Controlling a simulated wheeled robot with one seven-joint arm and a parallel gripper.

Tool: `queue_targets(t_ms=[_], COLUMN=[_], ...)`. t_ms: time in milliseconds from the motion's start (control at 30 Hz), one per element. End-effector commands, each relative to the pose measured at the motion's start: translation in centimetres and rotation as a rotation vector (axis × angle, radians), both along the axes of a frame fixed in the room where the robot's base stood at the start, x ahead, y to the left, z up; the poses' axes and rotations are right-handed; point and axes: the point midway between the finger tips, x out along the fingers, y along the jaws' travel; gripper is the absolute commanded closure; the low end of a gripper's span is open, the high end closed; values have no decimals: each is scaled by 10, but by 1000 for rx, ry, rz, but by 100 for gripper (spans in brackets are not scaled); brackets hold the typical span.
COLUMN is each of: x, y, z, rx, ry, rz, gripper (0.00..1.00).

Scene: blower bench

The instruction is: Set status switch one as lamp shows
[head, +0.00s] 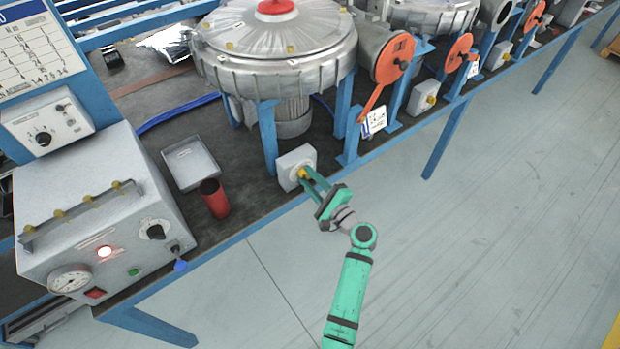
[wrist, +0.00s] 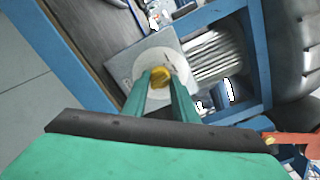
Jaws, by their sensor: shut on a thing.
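A grey switch box (head: 291,160) with a yellow knob (head: 303,172) is fixed at the bench front, below the first blower. My gripper (head: 306,176) reaches it from the front, its green fingers at the knob. In the wrist view the yellow knob (wrist: 160,77) sits between the two fingertips (wrist: 161,82), against a round pale plate on the box (wrist: 178,58). The fingers are shut on the knob. Its pointing direction is hard to tell. On the grey control box at left, a lamp (head: 104,252) glows red-white; a green button or lamp (head: 134,272) is near it.
The first blower (head: 275,45) stands above the switch box on blue legs. An orange lever disc (head: 393,60) and a tag (head: 374,121) are to the right. A red cup (head: 214,198) and a grey tray (head: 190,163) lie left. The floor in front is clear.

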Motion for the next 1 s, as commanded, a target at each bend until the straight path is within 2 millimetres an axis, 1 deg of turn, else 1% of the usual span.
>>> queue_targets(t_ms=[400,600,800,1000], x=[1,1,0,0], y=[1,0,-1,-1], z=[2,2,2,2], rx=[-284,-394,-467,-502], ry=[-209,-289,-342,-368], rz=[0,0,0,1], gripper=[97,97,97,97])
